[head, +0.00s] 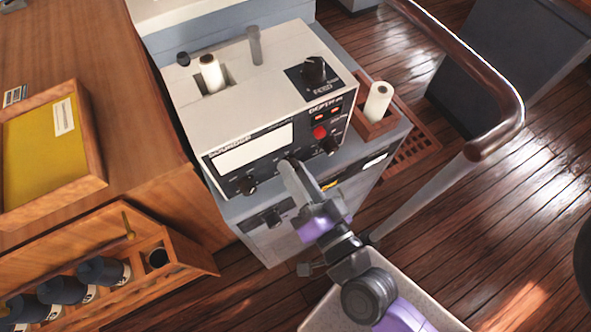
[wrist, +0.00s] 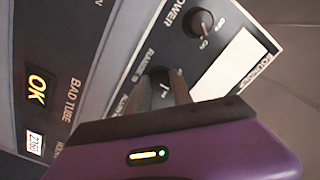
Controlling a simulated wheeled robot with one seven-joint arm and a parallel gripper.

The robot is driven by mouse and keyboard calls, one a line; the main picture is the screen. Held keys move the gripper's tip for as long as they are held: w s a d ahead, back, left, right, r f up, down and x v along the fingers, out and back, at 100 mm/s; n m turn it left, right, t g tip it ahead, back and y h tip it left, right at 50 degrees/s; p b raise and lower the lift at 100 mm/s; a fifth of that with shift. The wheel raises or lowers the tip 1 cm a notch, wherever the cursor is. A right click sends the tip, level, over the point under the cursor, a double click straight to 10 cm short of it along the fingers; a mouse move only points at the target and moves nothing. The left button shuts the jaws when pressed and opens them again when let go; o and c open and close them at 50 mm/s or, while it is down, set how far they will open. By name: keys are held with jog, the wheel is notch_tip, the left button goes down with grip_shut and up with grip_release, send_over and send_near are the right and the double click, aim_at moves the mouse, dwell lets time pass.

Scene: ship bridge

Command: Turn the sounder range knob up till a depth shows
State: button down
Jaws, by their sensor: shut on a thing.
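The sounder (head: 250,90) is a pale box with a black front panel and a long white window (head: 252,148). My gripper (head: 287,167) reaches its front from below right. In the wrist view my gripper (wrist: 162,88) has its two grey fingers shut around the black range knob (wrist: 159,75), next to the "RANGE" lettering. The fingers hide much of the knob. The depth display (head: 326,114), marked "DEPTH-M", has small orange-red lit spots; I cannot read a number there. A red round button (head: 320,132) sits below it.
The power knob (wrist: 203,23) stands close beside the range knob. Another black knob (head: 329,145) is to the right on the panel. A wooden rack with dark bottles (head: 100,270) stands lower left.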

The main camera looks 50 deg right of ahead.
jog(key=c, duration=1.1)
grip_release()
jog(key=shift+s, duration=0.1)
jog(key=shift+b+v, duration=1.25)
jog(key=shift+v, duration=2.55)
jog(key=s+n+y, duration=0.2)
jog(key=n, duration=0.2)
jog(key=s+d+n+g+y+b, duration=0.1)
jog(key=s+n, duration=0.2)
jog(key=n, duration=0.1)
jog(key=s+d+f+n+g+y, duration=0.1)
jog(key=s+n+y, duration=0.1)
jog(key=n, duration=0.2)
jog(key=shift+s+f+n+y, duration=0.1)
jog(key=shift+s+n+y, duration=0.1)
jog(key=shift+n+y, duration=0.1)
